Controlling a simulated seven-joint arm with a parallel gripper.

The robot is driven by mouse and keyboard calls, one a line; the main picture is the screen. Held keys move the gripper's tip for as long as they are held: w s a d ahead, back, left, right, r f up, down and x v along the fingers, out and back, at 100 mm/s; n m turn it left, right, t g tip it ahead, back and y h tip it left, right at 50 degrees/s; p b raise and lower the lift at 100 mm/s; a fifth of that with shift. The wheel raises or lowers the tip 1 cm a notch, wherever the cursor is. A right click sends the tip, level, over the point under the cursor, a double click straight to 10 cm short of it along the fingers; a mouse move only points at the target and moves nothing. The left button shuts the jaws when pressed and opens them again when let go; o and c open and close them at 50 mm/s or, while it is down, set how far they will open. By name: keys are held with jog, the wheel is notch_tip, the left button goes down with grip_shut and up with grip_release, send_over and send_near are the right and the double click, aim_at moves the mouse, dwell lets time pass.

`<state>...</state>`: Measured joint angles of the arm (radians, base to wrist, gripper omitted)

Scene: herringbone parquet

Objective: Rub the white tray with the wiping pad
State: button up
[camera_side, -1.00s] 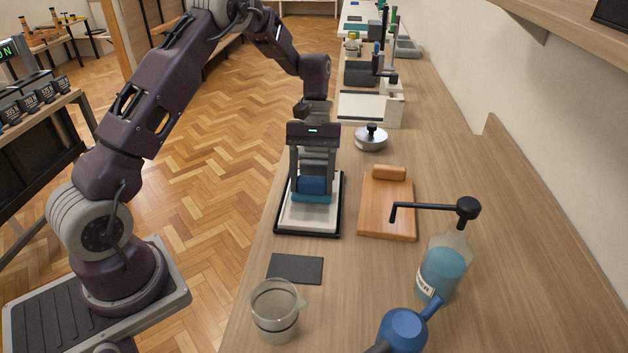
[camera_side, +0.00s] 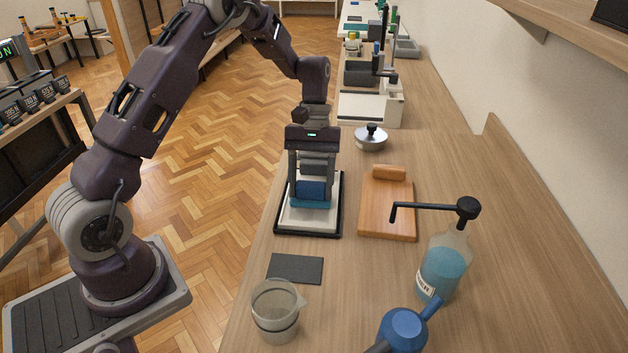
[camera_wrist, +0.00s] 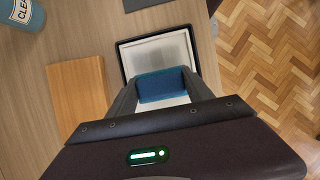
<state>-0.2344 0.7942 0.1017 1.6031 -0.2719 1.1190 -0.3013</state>
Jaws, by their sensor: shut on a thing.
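The white tray (camera_side: 297,220) with a black rim lies on the wooden bench in the side view. It also shows in the wrist view (camera_wrist: 153,54), pale with greyish marking on its surface. The blue wiping pad (camera_side: 311,190) is inside the tray area, its lighter blue underside low against the tray; I cannot tell how firmly it touches. The pad also shows in the wrist view (camera_wrist: 161,86). My gripper (camera_side: 312,185) points down over the tray and is shut on the pad, a finger at each side. The part of the tray behind the pad and gripper is hidden.
Right of the tray is a wooden board (camera_side: 386,215) with a roller-like block on it. A lid (camera_side: 371,138) sits behind. A dark mat (camera_side: 295,268), a glass beaker (camera_side: 275,312), a pump bottle (camera_side: 441,268) and a blue can (camera_side: 403,329) stand nearer the camera.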

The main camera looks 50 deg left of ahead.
jog(key=shift+s+d, duration=2.4)
jog(key=shift+r, duration=0.1)
jog(key=shift+r, duration=0.7)
jog(key=shift+r, duration=0.1)
jog(key=shift+r, duration=1.4)
jog(key=shift+r, duration=2)
